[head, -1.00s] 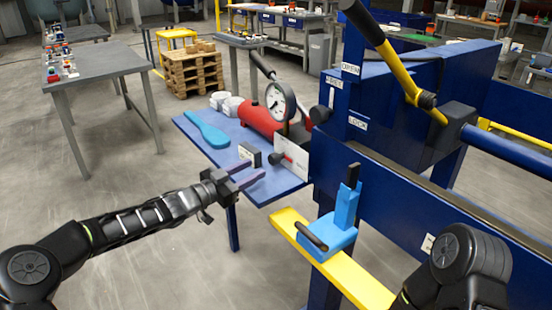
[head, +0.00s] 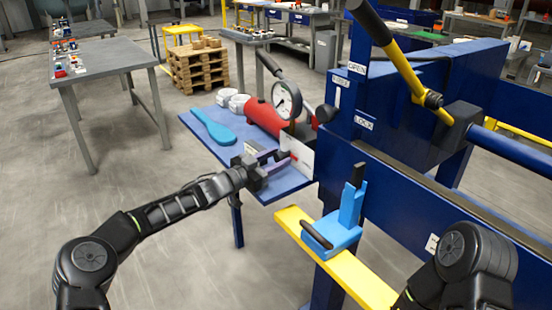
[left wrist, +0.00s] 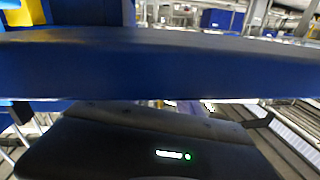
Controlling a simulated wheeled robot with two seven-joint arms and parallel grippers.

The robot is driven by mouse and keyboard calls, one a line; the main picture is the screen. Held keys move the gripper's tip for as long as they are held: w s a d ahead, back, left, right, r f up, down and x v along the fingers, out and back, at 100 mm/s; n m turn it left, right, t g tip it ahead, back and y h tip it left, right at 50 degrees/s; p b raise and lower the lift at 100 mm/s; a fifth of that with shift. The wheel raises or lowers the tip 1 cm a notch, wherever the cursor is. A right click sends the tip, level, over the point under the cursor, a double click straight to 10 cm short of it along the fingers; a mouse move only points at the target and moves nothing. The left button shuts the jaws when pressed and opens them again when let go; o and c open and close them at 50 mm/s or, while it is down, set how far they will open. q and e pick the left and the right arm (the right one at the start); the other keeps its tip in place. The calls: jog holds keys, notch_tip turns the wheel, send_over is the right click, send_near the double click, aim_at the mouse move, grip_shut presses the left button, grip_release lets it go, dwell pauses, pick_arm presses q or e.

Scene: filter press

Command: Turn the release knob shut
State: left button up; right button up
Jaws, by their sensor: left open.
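The release knob, a small red piece (head: 293,156) in front of a white plate (head: 303,148), is on the blue side shelf (head: 208,150) beside the red pump cylinder (head: 262,118). It is partly hidden by my left gripper. My left gripper (head: 277,160) is open, with its fingers pointing at the knob and close to it. I cannot tell whether the fingers touch it or lie around it. The left wrist view shows a blue slab edge (left wrist: 150,70) across it and no knob. My right arm is at the lower right in the head view, but its gripper is not visible.
A pressure gauge (head: 287,100) stands above the shelf, with a light blue paddle (head: 212,127) at its left. The blue press frame (head: 338,150) rises on the right. A yellow bar (head: 365,283) with a blue clamp (head: 337,232) juts out in front.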

pick_arm(q)
grip_shut()
dwell(0.4)
